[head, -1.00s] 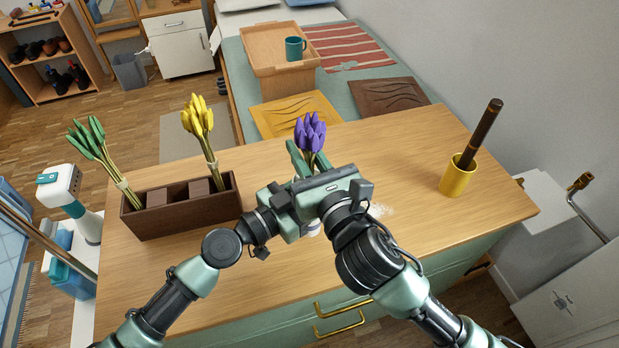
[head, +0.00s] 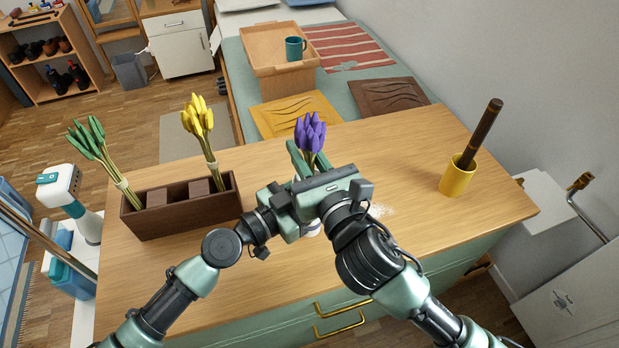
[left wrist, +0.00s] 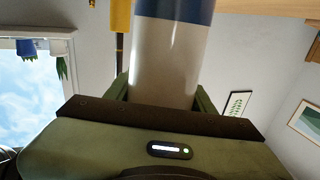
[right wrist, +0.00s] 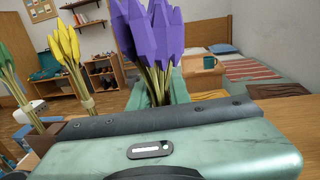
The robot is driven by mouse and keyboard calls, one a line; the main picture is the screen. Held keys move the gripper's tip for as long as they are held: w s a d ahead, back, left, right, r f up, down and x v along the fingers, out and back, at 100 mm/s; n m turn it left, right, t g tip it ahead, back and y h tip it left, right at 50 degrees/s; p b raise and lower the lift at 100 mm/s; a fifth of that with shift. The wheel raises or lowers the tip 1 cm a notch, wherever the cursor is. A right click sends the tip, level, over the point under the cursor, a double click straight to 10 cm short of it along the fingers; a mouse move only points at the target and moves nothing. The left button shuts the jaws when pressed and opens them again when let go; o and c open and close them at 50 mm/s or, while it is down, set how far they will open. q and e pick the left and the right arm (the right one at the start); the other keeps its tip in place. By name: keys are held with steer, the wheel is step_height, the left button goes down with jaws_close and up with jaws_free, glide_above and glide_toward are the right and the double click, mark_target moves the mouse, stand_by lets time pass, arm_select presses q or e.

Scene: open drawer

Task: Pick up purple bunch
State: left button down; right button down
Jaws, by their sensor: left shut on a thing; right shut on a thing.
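The purple bunch (head: 310,133) stands upright over the middle of the table, its heads showing above my grippers. In the right wrist view the purple bunch (right wrist: 150,35) rises from between the fingers of my right gripper (right wrist: 158,88), which is shut on its stems. My left gripper (left wrist: 163,92) is shut on a white cylinder with a blue band (left wrist: 165,60), like a vase. In the head view both grippers are close together and hide most of this cylinder and the lower stems. I cannot tell whether the stems are inside it.
A dark brown planter (head: 180,218) at the left holds a green bunch (head: 90,140) and a yellow bunch (head: 198,122). A yellow cup (head: 456,180) with a dark stick stands at the right. Pale specks (head: 380,210) lie beside my right gripper. The table between is clear.

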steer(key=shift+r, duration=0.1)
stand_by(0.6)
